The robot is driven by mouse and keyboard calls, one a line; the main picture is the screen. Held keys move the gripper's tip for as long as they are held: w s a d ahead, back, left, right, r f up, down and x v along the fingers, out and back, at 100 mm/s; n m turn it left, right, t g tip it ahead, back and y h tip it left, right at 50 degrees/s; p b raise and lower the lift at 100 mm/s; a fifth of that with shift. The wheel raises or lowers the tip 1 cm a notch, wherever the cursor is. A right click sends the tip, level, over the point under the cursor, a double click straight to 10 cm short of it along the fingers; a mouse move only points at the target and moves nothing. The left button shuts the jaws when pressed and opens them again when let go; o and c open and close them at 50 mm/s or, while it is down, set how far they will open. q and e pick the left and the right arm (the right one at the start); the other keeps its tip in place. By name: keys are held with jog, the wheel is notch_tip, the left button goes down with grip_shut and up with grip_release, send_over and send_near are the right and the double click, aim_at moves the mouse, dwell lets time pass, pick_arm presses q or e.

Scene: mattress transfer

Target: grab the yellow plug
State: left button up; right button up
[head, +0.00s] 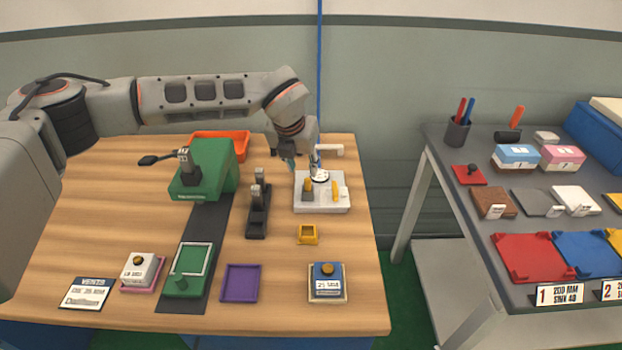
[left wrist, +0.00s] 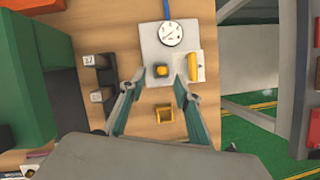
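A white station (head: 321,205) with a round dial stands near the table's right side. On it are a yellow plug-like piece on a dark grey block (head: 308,187) and a second, slim yellow piece (head: 336,190) to its right. Both show in the left wrist view, the block's yellow top (left wrist: 161,70) and the slim piece (left wrist: 195,65). I cannot tell for sure which one is the plug. My left gripper (head: 301,163) is open above the station's back edge; in the left wrist view its fingers (left wrist: 160,80) stand apart, either side of the block, with nothing held. My right gripper is not in view.
A yellow square holder (head: 307,234) sits in front of the station. A black stand (head: 258,208) and a green press (head: 207,170) are to the left, an orange tray (head: 219,143) behind. A purple tray (head: 240,283) lies near the front. A second table (head: 460,200) stands right.

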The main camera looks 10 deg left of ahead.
aim_at(308, 178)
pick_arm(q)
jog(key=shift+d+f, duration=0.1)
jog(key=shift+f, duration=0.55)
jog(key=shift+w+f, duration=0.1)
jog(key=shift+f, duration=0.25)
jog(key=x, duration=0.3)
jog(key=p+x, duration=0.1)
jog(key=shift+w+d+f, duration=0.1)
jog(key=shift+w+d, duration=0.1)
jog(key=shift+d, duration=0.1)
jog(key=shift+w+f, duration=0.2)
jog(key=shift+f, duration=0.15)
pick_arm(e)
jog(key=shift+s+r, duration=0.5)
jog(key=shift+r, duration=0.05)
pick_arm(q)
grip_shut()
